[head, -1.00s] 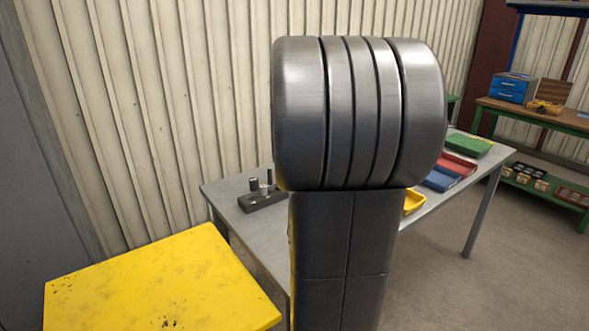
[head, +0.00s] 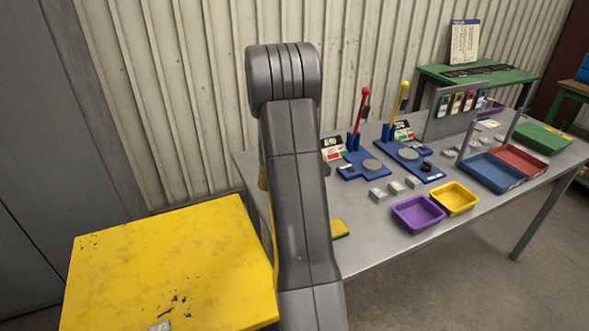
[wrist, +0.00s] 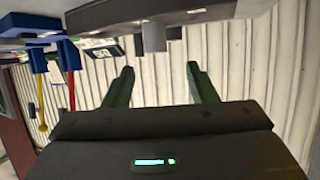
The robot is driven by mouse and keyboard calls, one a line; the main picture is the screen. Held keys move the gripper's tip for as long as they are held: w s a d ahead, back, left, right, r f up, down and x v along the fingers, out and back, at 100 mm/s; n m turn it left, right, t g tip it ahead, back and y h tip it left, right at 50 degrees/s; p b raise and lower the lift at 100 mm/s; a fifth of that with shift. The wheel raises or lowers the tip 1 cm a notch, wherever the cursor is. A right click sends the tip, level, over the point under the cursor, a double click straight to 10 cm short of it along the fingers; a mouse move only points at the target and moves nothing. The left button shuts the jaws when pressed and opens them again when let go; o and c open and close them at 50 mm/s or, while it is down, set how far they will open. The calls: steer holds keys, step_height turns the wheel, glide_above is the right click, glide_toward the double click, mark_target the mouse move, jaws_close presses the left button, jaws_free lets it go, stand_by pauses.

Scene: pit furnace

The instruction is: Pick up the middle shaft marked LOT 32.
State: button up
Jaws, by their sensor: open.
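The dark block (wrist: 175,11) appears at the top edge of the wrist view, which looks upside down. A grey shaft (wrist: 154,37) stands out of it, with a shorter grey piece (wrist: 131,45) beside it. I cannot read any LOT marking, so I cannot tell which shaft is the middle one. My gripper (wrist: 161,74) is open, its two dark green fingers wide apart with nothing between them. The shafts appear above the fingertips in the picture, apart from them. In the head view my arm hides the gripper, block and shafts.
The grey table (head: 375,248) holds blue stands (head: 405,158) with a red and a yellow lever, a purple tray (head: 418,214), a yellow tray (head: 454,198) and other trays. A yellow-topped surface (head: 170,260) lies at left. The corrugated wall (head: 180,90) is close behind.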

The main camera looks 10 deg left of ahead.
steer(key=x, duration=0.3)
steer(key=shift+w+f, duration=0.15)
steer(key=shift+w, duration=0.1)
steer(key=shift+d+f+p+x, duration=0.15)
steer(key=shift+p+x, duration=0.45)
steer(key=shift+x, duration=0.7)
steer(key=shift+d+f+p+x, duration=0.1)
steer(key=shift+f+p+x, duration=0.15)
steer(key=shift+p+x, duration=0.7)
steer(key=shift+w+a+f+b, duration=0.1)
steer(key=shift+w+b, duration=0.1)
steer(key=shift+b, duration=0.15)
jaws_close()
